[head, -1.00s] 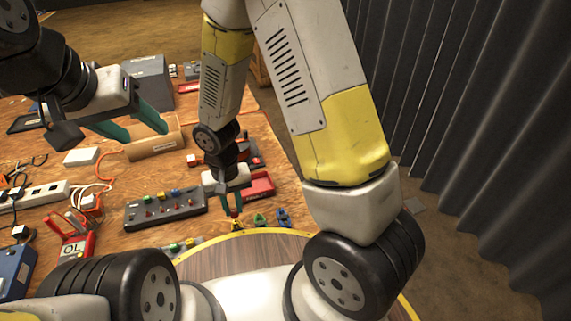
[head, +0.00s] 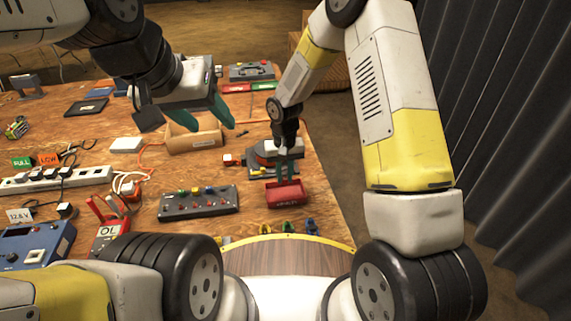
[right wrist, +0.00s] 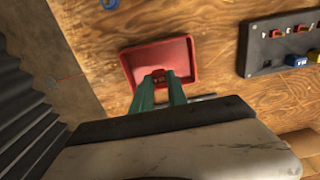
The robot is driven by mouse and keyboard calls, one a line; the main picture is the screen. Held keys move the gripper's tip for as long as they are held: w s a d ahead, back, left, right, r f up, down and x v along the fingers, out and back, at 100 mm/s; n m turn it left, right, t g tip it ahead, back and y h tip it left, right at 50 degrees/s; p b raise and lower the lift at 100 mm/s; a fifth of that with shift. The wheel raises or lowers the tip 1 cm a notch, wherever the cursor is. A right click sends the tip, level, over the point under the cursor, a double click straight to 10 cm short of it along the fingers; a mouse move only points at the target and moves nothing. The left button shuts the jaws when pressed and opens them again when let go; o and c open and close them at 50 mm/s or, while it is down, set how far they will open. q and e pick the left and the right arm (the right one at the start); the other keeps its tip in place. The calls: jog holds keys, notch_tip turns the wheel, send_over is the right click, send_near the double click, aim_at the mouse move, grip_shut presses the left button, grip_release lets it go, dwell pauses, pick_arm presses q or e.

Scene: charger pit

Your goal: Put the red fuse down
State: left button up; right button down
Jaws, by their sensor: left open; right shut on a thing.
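My right gripper (head: 284,178) points down over a small red tray (head: 287,199) near the right side of the table. In the right wrist view, the fingertips (right wrist: 161,80) are shut on a small red fuse (right wrist: 160,74), seen against the inside of the red tray (right wrist: 128,62). The fuse is partly hidden by the fingers, and I cannot tell whether it touches the tray floor. Apart from the fuse, the visible tray floor looks bare. My left gripper (head: 210,123) is open and empty, above the tan open box.
A dark fuse block (head: 199,208) with coloured fuses stands left of the tray. A grey-and-red device (head: 262,160) is just behind the tray. Small coloured clips (head: 288,227) are in front.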

aim_at(285, 185)
jog(key=shift+f, duration=1.8)
jog(key=shift+f, duration=0.1)
jog(key=shift+f, duration=0.4)
jog(key=shift+f, duration=0.1)
jog(key=c, duration=1.3)
grip_release()
